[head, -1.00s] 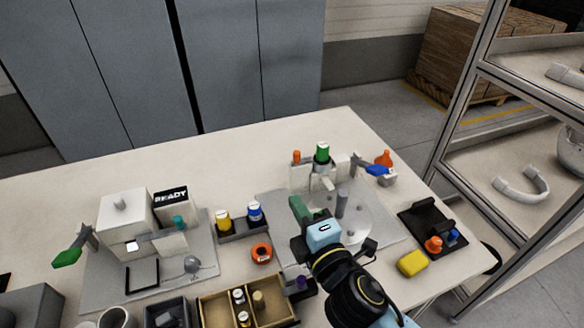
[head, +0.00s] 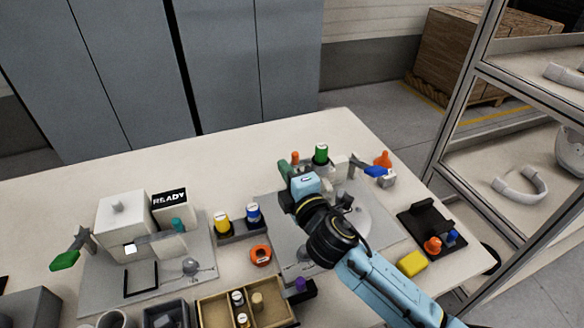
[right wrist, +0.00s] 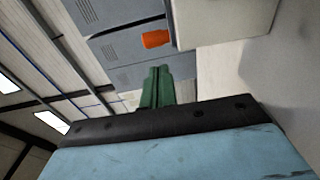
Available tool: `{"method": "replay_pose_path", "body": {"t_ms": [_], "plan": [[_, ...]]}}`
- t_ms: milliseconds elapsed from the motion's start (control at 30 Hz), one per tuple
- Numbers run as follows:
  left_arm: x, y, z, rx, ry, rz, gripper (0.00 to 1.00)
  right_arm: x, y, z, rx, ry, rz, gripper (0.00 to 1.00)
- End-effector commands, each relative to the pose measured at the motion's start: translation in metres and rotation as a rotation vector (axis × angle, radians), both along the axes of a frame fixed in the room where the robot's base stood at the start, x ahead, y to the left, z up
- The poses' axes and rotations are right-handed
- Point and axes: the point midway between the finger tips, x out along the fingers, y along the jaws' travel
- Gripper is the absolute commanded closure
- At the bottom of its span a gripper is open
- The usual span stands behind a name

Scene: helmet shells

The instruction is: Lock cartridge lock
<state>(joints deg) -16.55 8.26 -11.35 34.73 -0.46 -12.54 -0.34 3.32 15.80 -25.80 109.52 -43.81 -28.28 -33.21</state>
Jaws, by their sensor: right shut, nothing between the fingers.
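A fixture (head: 340,168) stands on a grey plate at the back right of the table. It carries a green-topped cartridge (head: 321,153), an orange knob (head: 295,157) on its left and a blue-handled lever (head: 375,170) on its right. Which of these is the cartridge lock I cannot tell for sure. My right gripper (head: 284,168) is shut and empty, its green fingers just left of the fixture, near the orange knob. In the right wrist view the shut fingers (right wrist: 157,85) are below the orange knob (right wrist: 156,39) and a pale block. My left gripper is out of view.
A station with a READY sign (head: 170,198) and a green-handled lever (head: 65,260) stands at the left. Yellow and blue jars, an orange ring (head: 260,254) and a compartment tray (head: 208,312) are in the middle. A yellow block (head: 412,263) and black holder (head: 433,230) are right.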

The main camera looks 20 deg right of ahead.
Motion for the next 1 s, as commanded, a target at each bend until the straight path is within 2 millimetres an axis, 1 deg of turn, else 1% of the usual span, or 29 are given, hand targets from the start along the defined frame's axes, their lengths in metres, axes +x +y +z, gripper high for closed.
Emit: {"method": "replay_pose_path", "body": {"t_ms": [33,133,533,667,700,800,1000], "plan": [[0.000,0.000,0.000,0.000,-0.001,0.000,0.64,0.002,-0.006,0.000,-0.004,-0.001,0.000,1.00],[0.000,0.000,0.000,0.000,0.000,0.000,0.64,0.004,-0.012,0.000,-0.001,-0.001,0.000,1.00],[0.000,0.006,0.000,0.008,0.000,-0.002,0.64,0.005,-0.015,0.000,0.000,0.000,0.000,1.00],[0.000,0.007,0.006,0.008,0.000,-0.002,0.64,0.007,-0.027,0.001,-0.002,0.001,-0.002,1.00],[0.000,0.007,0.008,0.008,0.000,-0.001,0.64,0.007,-0.032,0.001,-0.002,0.002,-0.003,1.00],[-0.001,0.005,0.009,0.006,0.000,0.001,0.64,0.008,-0.040,0.001,-0.002,0.001,-0.004,1.00],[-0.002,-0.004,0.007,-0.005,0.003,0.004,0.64,0.009,-0.044,0.000,-0.004,0.000,-0.012,1.00]]}}
